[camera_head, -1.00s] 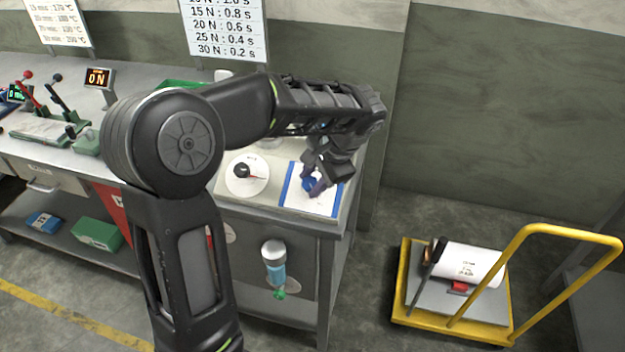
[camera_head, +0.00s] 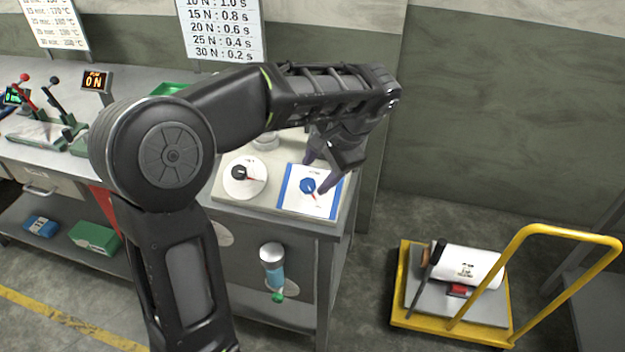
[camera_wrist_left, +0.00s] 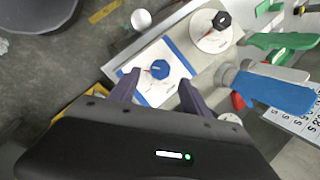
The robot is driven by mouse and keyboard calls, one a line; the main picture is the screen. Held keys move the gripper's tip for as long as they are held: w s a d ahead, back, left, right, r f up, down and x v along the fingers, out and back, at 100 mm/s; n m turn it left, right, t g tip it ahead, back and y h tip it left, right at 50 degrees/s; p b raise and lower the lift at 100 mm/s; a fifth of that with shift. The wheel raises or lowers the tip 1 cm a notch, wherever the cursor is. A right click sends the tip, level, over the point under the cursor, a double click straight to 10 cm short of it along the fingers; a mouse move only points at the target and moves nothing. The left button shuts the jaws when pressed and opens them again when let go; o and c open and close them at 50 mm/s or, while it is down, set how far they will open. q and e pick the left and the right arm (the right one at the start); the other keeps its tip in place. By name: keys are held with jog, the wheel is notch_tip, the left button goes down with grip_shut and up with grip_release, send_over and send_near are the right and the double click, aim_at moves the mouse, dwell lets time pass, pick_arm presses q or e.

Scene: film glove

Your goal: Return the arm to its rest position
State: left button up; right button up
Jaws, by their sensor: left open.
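My left gripper (camera_head: 322,173) is open and empty above the white square dial plate (camera_head: 296,203) with blue side stripes. The blue knob (camera_head: 307,185) on that plate stands clear below the fingers, its red pointer angled to the lower right. In the left wrist view the two fingers (camera_wrist_left: 156,97) are spread apart, with the blue knob (camera_wrist_left: 160,69) beyond them. My left arm (camera_head: 165,155) reaches across the head view from the lower left. My right gripper is in neither view.
A round white dial with a black knob (camera_head: 239,173) sits beside the plate on the bench. A bottle with blue contents (camera_head: 275,275) is at the bench front. A yellow cart (camera_head: 520,320) carrying a white roll (camera_head: 468,262) stands right, with open floor between.

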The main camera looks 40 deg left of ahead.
pick_arm(q)
jog(key=p+v, duration=0.1)
jog(key=v, duration=0.2)
jog(key=shift+f, duration=0.1)
dwell(0.3)
jog(key=w+d+f+t+h, duration=0.35)
jog(key=w+d+f, duration=0.2)
jog(key=d, duration=0.25)
jog(key=d+f+n+h, duration=0.1)
jog(key=d+f+h, duration=0.4)
jog(key=d+f, duration=0.9)
jog(key=s+d+f+n+g, duration=0.2)
jog(key=s+f+n, duration=0.4)
jog(key=s+f, duration=1.5)
jog(key=s+g, duration=0.1)
jog(key=s, duration=0.3)
jog(key=shift+s+d+f+h, duration=0.3)
jog(key=shift+s+f+h, duration=0.05)
